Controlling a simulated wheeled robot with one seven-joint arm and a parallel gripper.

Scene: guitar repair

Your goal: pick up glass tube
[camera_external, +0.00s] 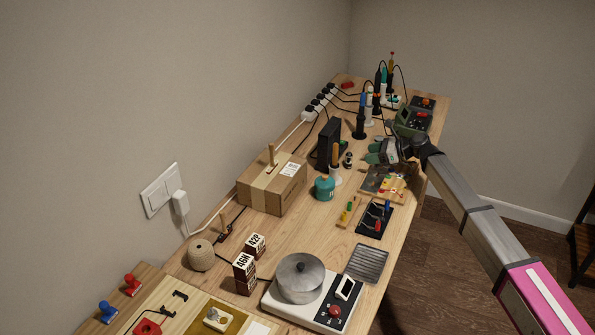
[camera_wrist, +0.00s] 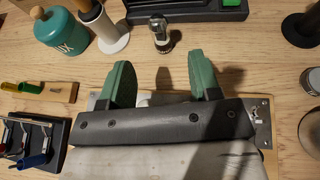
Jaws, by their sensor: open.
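A small upright cylinder with a clear, silvery top and dark base, which looks like the glass tube (camera_wrist: 161,35), stands on the bench in the wrist view. In the external view the same small tube (camera_external: 348,159) stands just left of my gripper (camera_external: 373,153). In the wrist view my gripper (camera_wrist: 162,78) has its two green fingers wide apart, with nothing held between them. The tube is beyond the fingertips, roughly in line with the gap and apart from both fingers. The gripper body hides part of the board below it.
A teal pot (camera_wrist: 62,34) and a white holder (camera_wrist: 104,32) stand left of the tube. A black stand (camera_wrist: 190,10) is close behind it. A board with pictures (camera_external: 383,184) lies under my gripper. Bare wood (camera_wrist: 255,62) is free right of the tube.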

